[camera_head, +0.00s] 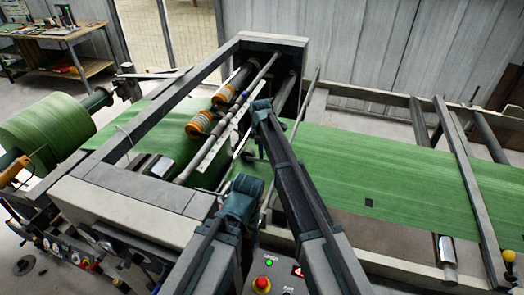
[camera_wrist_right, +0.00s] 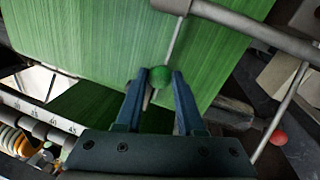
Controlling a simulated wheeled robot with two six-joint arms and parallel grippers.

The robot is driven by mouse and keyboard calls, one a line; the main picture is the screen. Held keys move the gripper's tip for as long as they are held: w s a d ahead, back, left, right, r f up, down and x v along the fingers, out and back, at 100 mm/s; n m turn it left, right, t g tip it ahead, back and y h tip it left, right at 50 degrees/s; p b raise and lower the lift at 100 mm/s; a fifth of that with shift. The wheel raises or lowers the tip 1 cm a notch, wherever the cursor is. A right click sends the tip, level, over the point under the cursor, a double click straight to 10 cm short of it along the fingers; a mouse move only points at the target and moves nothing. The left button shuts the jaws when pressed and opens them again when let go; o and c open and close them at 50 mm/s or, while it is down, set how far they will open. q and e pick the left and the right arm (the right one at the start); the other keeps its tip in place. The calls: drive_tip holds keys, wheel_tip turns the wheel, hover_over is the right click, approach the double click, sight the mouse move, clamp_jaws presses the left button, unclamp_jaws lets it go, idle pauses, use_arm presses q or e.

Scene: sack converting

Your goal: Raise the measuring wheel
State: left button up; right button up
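In the right wrist view a green ball knob (camera_wrist_right: 160,77) sits at the end of a thin rod, over the green web. My right gripper (camera_wrist_right: 159,82) has its two blue fingertips on either side of the knob, very close to it. Whether they press on it is hard to see. In the head view my right gripper (camera_head: 262,108) is over the machine's middle, beside the rollers; its fingers do not show clearly. My left gripper (camera_head: 242,186) is lower and nearer, fingers indistinct. I cannot make out the measuring wheel for certain.
Green web (camera_head: 390,180) runs across the machine to the right. Rollers with orange rings (camera_head: 200,124) and a grey frame (camera_head: 130,203) lie to the left. A red ball (camera_wrist_right: 279,138) on another rod is close to the right finger. A control panel with a red button (camera_head: 261,284) is in front.

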clamp_jaws()
idle(1.0)
